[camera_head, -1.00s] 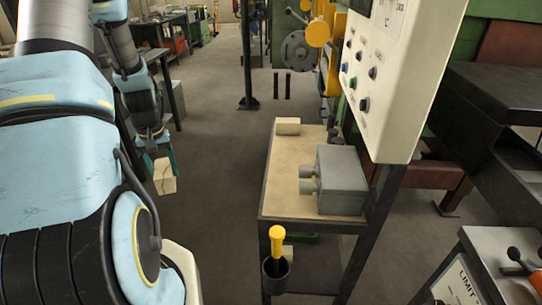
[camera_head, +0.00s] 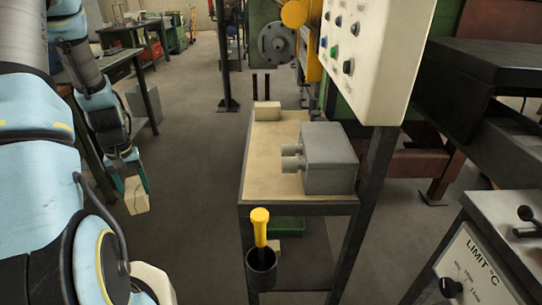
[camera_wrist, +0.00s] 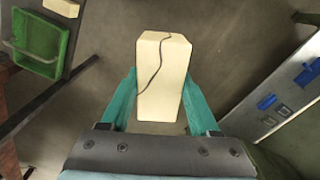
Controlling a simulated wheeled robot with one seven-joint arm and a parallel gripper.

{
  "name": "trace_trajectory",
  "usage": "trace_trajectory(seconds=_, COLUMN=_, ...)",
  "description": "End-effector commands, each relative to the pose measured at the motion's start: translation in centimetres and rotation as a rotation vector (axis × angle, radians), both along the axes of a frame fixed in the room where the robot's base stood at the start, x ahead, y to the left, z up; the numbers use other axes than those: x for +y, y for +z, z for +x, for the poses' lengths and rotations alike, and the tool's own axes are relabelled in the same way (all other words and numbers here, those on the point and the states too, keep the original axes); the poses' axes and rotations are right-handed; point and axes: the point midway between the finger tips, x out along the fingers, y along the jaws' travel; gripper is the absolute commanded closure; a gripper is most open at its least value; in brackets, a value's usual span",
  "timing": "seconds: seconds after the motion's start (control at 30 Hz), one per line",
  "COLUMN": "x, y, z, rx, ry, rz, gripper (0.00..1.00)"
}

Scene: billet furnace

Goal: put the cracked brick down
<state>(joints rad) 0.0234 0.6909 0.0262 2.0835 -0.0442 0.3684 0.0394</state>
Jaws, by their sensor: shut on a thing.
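The cracked brick (camera_wrist: 163,80) is cream-coloured, with a dark crack line running down its face in the wrist view. My gripper (camera_wrist: 160,103) is shut on it, with a teal finger on each side. In the head view the brick (camera_head: 136,196) hangs below my gripper (camera_head: 132,180) at the left, in the air to the left of a small table. Floor shows behind the brick in the wrist view.
The small table (camera_head: 225,182) has a pale top with a plain brick (camera_head: 267,111) at its back and a grey box (camera_head: 328,158) at its right. A cup with a yellow-handled tool (camera_head: 260,228) is at its front corner. A green crate (camera_head: 288,224) shows below. A control panel (camera_head: 375,50) overhangs the right side.

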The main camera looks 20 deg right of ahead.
Motion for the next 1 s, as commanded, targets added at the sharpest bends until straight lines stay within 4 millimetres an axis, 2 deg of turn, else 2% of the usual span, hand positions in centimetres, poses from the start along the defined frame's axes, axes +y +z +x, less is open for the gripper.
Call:
trace_trajectory(seconds=0.03, x=-0.4, y=-2.7, z=0.2, rx=-0.002, ry=-0.007, rz=0.001, gripper=1.00)
trace_trajectory(seconds=0.1, x=-1.5, y=-3.6, z=0.4, rx=-0.004, ry=-0.023, rz=0.004, gripper=1.00)
trace_trajectory(seconds=0.17, x=-3.0, y=-3.7, z=0.7, rx=-0.006, ry=-0.043, rz=0.009, gripper=1.00)
trace_trajectory(seconds=0.27, x=-6.7, y=-2.6, z=1.1, rx=-0.010, ry=-0.092, rz=0.018, gripper=1.00)
trace_trajectory(seconds=0.47, x=-15.7, y=2.6, z=0.2, rx=-0.016, ry=-0.201, rz=0.029, gripper=1.00)
trace_trajectory(seconds=0.57, x=-20.2, y=5.8, z=-1.3, rx=-0.018, ry=-0.253, rz=0.028, gripper=1.00)
trace_trajectory(seconds=0.7, x=-26.0, y=10.4, z=-4.3, rx=-0.018, ry=-0.325, rz=0.020, gripper=1.00)
trace_trajectory(seconds=0.83, x=-29.9, y=13.8, z=-7.4, rx=-0.014, ry=-0.380, rz=0.011, gripper=1.00)
trace_trajectory(seconds=1.0, x=-32.7, y=16.5, z=-10.3, rx=-0.006, ry=-0.422, rz=0.002, gripper=1.00)
